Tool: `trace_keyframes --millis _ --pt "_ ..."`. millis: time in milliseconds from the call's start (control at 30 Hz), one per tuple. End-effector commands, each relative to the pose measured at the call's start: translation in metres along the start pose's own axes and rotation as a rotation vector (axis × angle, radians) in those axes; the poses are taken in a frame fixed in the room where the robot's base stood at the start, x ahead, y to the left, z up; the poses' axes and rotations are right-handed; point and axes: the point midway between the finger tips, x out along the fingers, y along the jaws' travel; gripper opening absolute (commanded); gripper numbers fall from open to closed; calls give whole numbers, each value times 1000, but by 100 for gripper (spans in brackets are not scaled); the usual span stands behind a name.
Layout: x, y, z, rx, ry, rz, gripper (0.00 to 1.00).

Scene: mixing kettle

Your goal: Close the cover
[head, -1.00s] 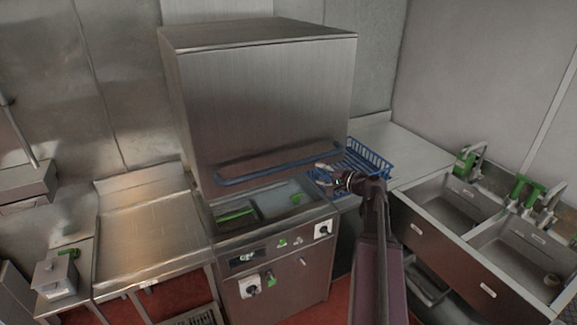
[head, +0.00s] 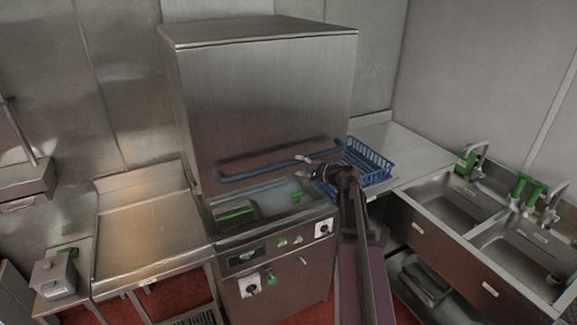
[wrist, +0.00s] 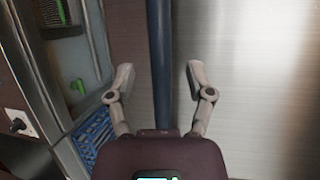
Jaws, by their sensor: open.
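The cover (head: 265,100) is a large brushed-steel hood above the machine's wash bay (head: 262,200). It is raised, with an open gap below its front edge. A blue bar handle (head: 245,174) runs across its lower front. My gripper (head: 300,167) is open at the right part of this handle. In the wrist view, the blue handle (wrist: 160,35) runs between the two spread fingers of my gripper (wrist: 159,74). Neither finger appears to touch it. The steel face of the cover (wrist: 260,80) fills the right side there.
A blue wire rack (head: 366,165) stands on the counter (head: 420,160) right of the machine. Sinks (head: 450,208) with green-handled taps lie farther right. A steel side table (head: 150,230) adjoins on the left. Knobs (head: 249,285) stick out from the machine's front panel.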

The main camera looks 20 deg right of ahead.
Motion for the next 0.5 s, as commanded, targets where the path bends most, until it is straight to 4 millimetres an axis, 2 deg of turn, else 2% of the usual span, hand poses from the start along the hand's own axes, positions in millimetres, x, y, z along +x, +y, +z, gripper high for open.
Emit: trace_keyframes --millis 33,200,500 --pt "10 1 -2 0 -1 0 68" --pt "32 1 -1 -1 -1 0 68" --pt "50 0 -1 0 1 0 68"
